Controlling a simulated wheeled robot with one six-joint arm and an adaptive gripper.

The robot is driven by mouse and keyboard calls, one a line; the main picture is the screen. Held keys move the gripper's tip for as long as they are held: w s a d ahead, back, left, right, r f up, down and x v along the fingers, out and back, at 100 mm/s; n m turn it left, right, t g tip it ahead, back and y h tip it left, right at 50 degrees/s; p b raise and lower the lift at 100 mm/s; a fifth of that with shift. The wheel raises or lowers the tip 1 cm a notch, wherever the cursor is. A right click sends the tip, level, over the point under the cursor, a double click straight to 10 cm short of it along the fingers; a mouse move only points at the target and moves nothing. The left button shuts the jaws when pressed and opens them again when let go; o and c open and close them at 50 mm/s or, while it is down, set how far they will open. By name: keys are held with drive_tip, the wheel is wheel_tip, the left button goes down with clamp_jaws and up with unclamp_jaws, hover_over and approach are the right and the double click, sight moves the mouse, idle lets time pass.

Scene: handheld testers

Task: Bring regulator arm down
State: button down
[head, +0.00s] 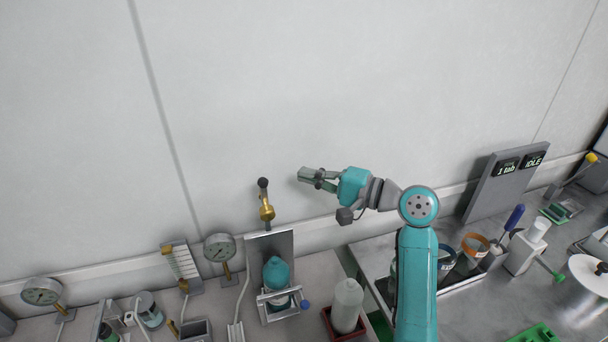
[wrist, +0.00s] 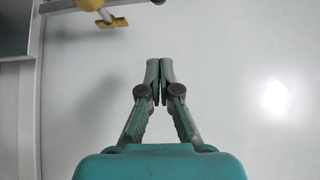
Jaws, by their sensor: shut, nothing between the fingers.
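A brass fitting (head: 267,210) with a dark-ended arm (head: 263,184) rises above the grey backplate of a stand; it looks like the regulator arm, and it points up. In the wrist view a brass piece (wrist: 112,21) on a grey rod shows at the top left, partly cut off by the frame edge. My gripper (head: 306,175) is in the air in front of the wall, right of the arm and a little above it, apart from it. In the wrist view its fingertips (wrist: 160,66) meet with nothing between them.
A teal bottle (head: 276,271) sits in the stand below the fitting. A dial gauge (head: 219,248) is to its left, a white bottle (head: 347,305) to its right. A display panel (head: 504,184) stands further right. The wall (head: 300,80) around my gripper is bare.

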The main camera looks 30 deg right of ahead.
sight(266, 209)
drive_tip(key=w+a, duration=0.3)
drive_tip(key=a, duration=0.3)
drive_tip(key=shift+a, duration=0.4)
drive_tip(key=shift+s+a+f, duration=0.1)
idle(0.3)
